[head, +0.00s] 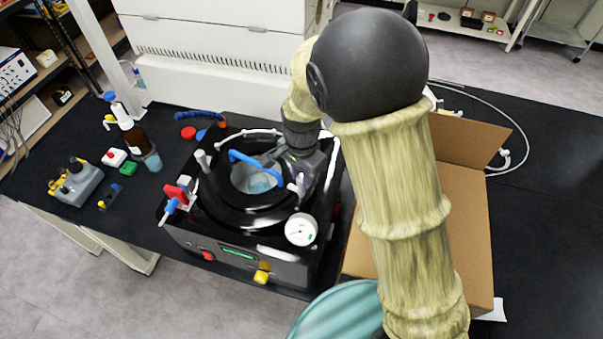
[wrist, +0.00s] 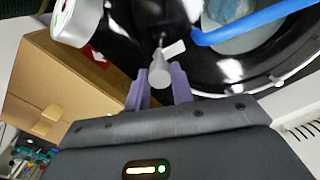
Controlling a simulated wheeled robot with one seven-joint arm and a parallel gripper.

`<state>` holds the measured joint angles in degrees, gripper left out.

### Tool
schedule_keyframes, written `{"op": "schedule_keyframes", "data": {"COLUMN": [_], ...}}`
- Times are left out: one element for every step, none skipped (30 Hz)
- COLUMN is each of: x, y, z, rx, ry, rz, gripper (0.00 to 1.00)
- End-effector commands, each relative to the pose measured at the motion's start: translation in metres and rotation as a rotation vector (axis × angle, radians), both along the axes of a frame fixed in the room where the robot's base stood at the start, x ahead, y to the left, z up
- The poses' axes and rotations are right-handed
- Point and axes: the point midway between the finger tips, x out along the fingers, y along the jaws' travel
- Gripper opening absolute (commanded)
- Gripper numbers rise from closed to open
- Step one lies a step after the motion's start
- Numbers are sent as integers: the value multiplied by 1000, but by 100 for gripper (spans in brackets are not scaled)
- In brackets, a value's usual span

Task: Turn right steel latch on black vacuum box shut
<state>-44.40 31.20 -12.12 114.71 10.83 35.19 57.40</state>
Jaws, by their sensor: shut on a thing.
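The black vacuum box (head: 235,257) stands on the dark bench, with a round lid, a blue handle (head: 257,171) and a white dial gauge (head: 301,229). The right steel latch (wrist: 159,74) is a pale grey rod with a small flat tab, at the lid's rim. My gripper (wrist: 159,88) has its two purple fingers on either side of the latch's rounded end, shut on it. In the head view my gripper (head: 300,165) is over the right side of the lid, its fingertips mostly hidden. Another pale latch (head: 203,160) stands at the lid's left.
An open cardboard box (head: 466,235) stands close on the right, beside my arm. A red and blue valve (head: 177,197) sticks out at the box's left. A brown bottle (head: 132,130) and small items stand further left. A white machine (head: 212,85) is behind.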

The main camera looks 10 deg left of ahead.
Motion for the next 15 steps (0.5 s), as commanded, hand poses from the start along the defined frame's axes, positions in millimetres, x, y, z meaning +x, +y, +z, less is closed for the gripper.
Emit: {"op": "schedule_keyframes", "data": {"x": [1,1,1,1,1,1,1,1,1,1,1,1,1,1,1], "y": [1,1,1,1,1,1,1,1,1,1,1,1,1,1,1], "z": [1,1,1,1,1,1,1,1,1,1,1,1,1,1,1], "rx": [2,2,3,3,4,4,4,4,4,4,3,3,3,2,2], "ry": [-4,-4,-4,-4,-4,-4,-4,-4,-4,-4,-3,-3,-3,-2,-2], "rz": [-4,-4,-4,-4,-4,-3,-3,-3,-3,-3,-3,-3,-2,-2,-2], "gripper": [1,1,1,1,1,1,1,1,1,30,35,43,45,45,45]}}
